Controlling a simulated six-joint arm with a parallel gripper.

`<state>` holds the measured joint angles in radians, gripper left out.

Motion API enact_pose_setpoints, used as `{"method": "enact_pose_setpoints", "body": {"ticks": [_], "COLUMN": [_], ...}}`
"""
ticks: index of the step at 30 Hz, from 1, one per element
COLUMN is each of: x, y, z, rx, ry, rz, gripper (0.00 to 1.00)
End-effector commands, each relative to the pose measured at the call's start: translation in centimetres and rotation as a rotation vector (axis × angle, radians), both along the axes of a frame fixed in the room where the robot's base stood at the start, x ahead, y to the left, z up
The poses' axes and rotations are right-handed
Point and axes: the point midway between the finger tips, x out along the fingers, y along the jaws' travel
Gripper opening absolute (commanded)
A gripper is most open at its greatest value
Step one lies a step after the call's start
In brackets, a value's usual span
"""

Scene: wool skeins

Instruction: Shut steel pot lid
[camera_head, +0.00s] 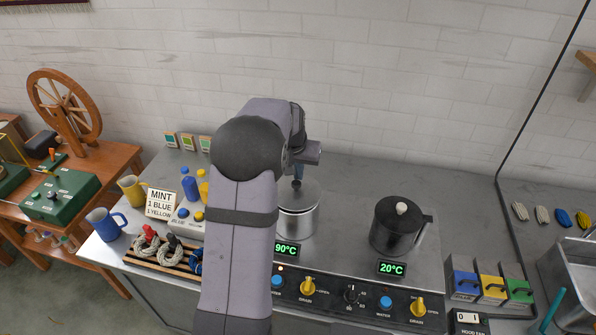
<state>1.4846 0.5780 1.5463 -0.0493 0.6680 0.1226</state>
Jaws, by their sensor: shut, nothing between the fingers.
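The steel pot (298,222) stands on the counter behind the 90°C display, its left side hidden by my arm. Its grey lid (309,193) shows at the top of the pot and looks level. I cannot tell whether its far and left edges sit fully on the rim. My gripper (298,181) points down above the lid, close to its middle, partly hidden by my wrist. It is shut and holds nothing. I cannot tell whether its tips touch the lid.
A black pot (398,228) with a pale-knobbed lid stands to the right by the 20°C display. Knobs line the front panel (350,297). Left are the mint sign (161,203), bottles, jugs and skeins on a wooden rack (160,262). The counter between the pots is clear.

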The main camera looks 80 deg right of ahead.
Motion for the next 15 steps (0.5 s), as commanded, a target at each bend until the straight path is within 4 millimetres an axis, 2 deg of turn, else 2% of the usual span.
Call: {"method": "enact_pose_setpoints", "body": {"ticks": [7, 15], "x": [-0.1, -0.5], "y": [0.2, 1.7], "z": [-0.1, -0.1], "rx": [0.000, 0.000], "ry": [0.000, 0.000], "rz": [0.000, 0.000], "gripper": [0.00, 0.00]}}
